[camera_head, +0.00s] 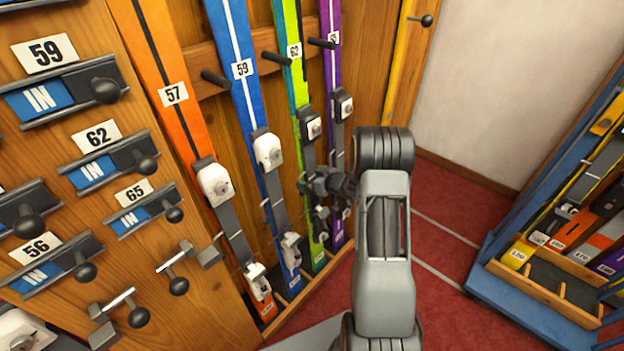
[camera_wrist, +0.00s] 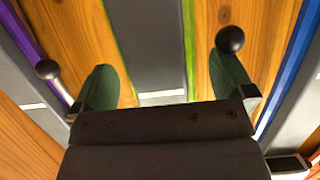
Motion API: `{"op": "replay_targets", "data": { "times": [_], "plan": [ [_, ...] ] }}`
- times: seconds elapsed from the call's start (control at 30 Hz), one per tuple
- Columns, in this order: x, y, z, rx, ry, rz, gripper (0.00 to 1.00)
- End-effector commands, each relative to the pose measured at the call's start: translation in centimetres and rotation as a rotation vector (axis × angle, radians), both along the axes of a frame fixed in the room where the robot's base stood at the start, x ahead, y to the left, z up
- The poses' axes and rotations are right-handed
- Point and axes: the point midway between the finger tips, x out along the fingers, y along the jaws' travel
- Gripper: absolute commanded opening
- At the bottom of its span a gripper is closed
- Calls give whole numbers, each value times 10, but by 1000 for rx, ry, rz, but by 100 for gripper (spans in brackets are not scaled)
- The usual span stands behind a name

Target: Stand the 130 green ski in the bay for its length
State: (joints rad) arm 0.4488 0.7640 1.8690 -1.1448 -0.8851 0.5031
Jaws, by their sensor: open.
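The green ski (camera_head: 297,84) leans upright against the wooden rack, between the blue ski and the purple ski. It carries a tag reading 62 and dark bindings; the label at its foot is too small to read. My gripper (camera_head: 327,184) is at this ski, just below its upper binding piece. In the wrist view, my gripper's dark green fingers (camera_wrist: 165,85) are apart, one on each side of the green-edged grey ski (camera_wrist: 152,45). The blue stand with length bays (camera_head: 487,270) is at the right.
An orange ski (camera_head: 170,93) tagged 57, a blue ski (camera_head: 243,68) tagged 59 and a purple ski (camera_head: 333,70) stand beside it. Dark pegs (camera_head: 277,58) stick out between skis. A wooden panel (camera_head: 70,210) with knobbed IN sliders is at left. Red floor (camera_head: 450,215) lies clear between rack and stand.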

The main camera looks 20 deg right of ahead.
Motion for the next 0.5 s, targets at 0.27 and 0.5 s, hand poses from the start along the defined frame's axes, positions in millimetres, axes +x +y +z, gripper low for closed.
{"op": "replay_targets", "data": {
  "times": [0.27,0.5],
  "plan": [
    [-1,-1,2,0,-2,-1,100],
    [-10,-6,8,-1,-1,-1,100]
  ]
}}
